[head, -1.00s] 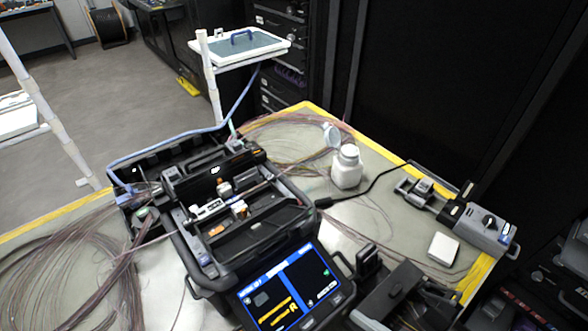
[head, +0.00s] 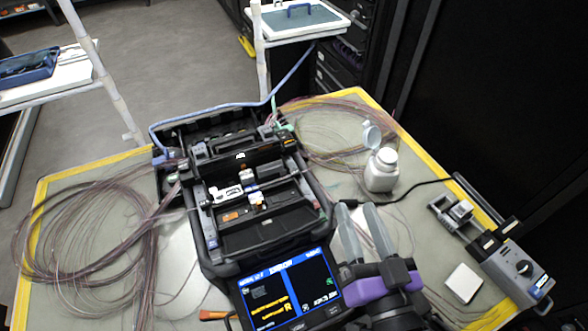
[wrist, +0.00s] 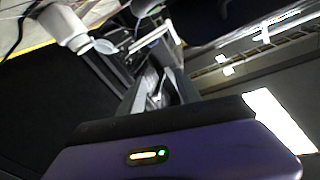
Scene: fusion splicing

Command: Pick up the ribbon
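Thin brownish fibre ribbon lies in loose coils on the table, one large coil on the left (head: 85,235) and another at the back right (head: 325,125). Strands run from both coils to the black fusion splicer (head: 250,238) in the middle. I cannot tell single ribbons apart. My purple gripper (head: 361,207) is at the splicer's right side, its two grey fingers apart and pointing away from me, with nothing visible between them. In the wrist view the fingers (wrist: 158,75) are also spread, with blurred background between them.
A white bottle (head: 381,172) with its lid open stands just beyond my fingers. A stripper device (head: 518,270), a white box (head: 464,283) and a black cable are on the right. The splicer screen (head: 290,290) shows an error. A tray (head: 297,18) stands behind the table.

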